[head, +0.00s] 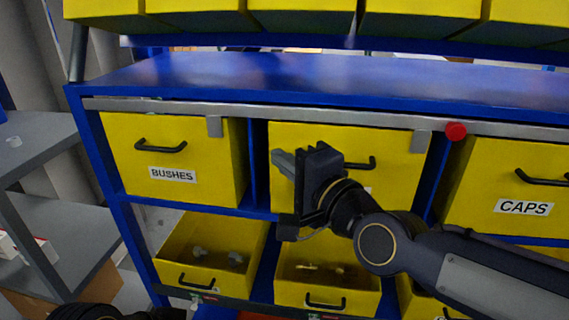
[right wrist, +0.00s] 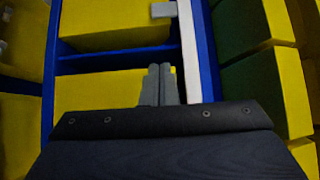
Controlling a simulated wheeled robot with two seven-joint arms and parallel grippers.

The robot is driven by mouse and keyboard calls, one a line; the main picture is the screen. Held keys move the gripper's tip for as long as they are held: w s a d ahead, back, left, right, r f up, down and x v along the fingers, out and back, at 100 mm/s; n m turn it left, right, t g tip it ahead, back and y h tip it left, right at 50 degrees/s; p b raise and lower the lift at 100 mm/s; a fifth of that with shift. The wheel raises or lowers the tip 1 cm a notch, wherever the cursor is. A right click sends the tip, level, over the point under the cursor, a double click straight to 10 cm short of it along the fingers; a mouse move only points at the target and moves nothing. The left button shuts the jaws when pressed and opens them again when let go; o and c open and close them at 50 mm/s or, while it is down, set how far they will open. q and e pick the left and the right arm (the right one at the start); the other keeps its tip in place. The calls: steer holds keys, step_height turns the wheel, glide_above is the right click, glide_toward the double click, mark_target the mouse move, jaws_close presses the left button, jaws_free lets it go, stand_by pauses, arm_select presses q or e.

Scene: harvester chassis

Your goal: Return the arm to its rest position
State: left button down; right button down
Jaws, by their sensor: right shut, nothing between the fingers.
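My right gripper (head: 281,161) is raised in front of the middle yellow drawer (head: 398,150) of the blue rack, and the arm comes in from the right. Its fingers are shut with nothing between them; they also show together in the right wrist view (right wrist: 158,84). The gripper and wrist hide part of that drawer and most of its label. I cannot tell from these frames whether the fingers touch the drawer. A dark part of my own body shows at the bottom left of the head view. My left gripper is not in view.
The blue rack (head: 230,75) holds a BUSHES drawer (head: 125,150) and a CAPS drawer (head: 480,170). Open lower bins (head: 178,272) hold small parts. A grey rail with a red knob (head: 455,131) runs above the drawers. Grey shelves (head: 60,215) stand at left.

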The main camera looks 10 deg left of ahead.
steer(key=s+d+f+n+g+h+p, duration=0.1)
steer(key=s+d+f+n+h+p, duration=0.2)
steer(key=d, duration=0.7)
steer(key=s+d+f+n+g+h+p, duration=0.1)
steer(key=d+f+h, duration=0.35)
steer(key=d, duration=0.55)
steer(key=s+d+f+n+g+h+p, duration=0.1)
steer(key=s+d+f+g, duration=0.1)
steer(key=s+d+f, duration=0.3)
steer(key=s+d+f+n+g+h+p, duration=0.1)
steer(key=s+d+f+g, duration=0.1)
steer(key=s+d+f, duration=0.4)
steer(key=s, duration=0.4)
steer(key=shift+d, duration=0.4)
